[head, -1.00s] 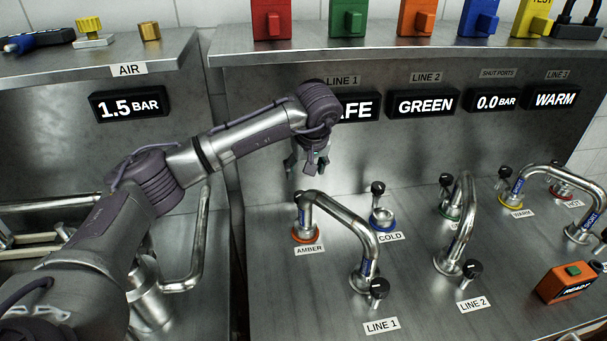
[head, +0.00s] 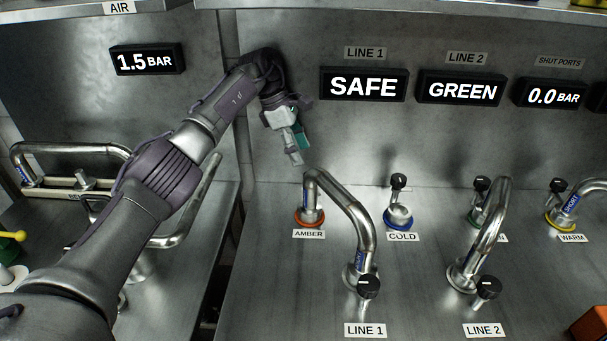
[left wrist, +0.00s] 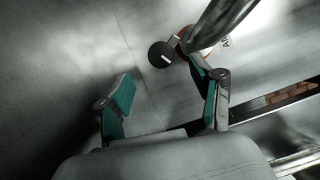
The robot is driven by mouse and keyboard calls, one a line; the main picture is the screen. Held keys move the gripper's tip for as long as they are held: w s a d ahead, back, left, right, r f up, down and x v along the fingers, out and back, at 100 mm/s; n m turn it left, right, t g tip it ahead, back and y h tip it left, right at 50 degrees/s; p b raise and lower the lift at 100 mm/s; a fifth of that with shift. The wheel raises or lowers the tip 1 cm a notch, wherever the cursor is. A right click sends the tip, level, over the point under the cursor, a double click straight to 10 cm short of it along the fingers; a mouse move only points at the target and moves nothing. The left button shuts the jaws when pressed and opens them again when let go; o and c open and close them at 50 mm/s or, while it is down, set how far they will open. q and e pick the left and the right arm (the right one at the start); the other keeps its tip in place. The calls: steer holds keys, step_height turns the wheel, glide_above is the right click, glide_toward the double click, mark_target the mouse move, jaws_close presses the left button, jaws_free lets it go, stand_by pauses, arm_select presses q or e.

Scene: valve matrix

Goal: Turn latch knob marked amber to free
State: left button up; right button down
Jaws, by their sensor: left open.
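The amber port has an orange ring (head: 309,218) on the steel panel above the AMBER label (head: 309,234), at the end of the LINE 1 pipe (head: 354,218). Its latch knob is hard to make out in the head view. In the left wrist view a black round knob (left wrist: 161,54) with a white mark shows beside the pipe (left wrist: 222,22) and orange ring. My left gripper (head: 295,148) is open and empty, pointing down, above and slightly left of the amber port. In the wrist view the knob lies just beyond the fingertips (left wrist: 160,82), nearer the right finger. My right gripper is out of view.
A blue COLD port (head: 398,217) with a black knob stands to the right of amber. The LINE 2 pipe (head: 484,230) stands farther right. The SAFE display (head: 363,86) and GREEN display (head: 459,90) are on the back wall. The panel's front left is clear.

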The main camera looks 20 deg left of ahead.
mark_target(309, 172)
arm_select(q)
steer(key=p+x, duration=0.1)
steer(key=x, duration=0.6)
steer(key=shift+a, duration=0.1)
steer(key=c, duration=1.1)
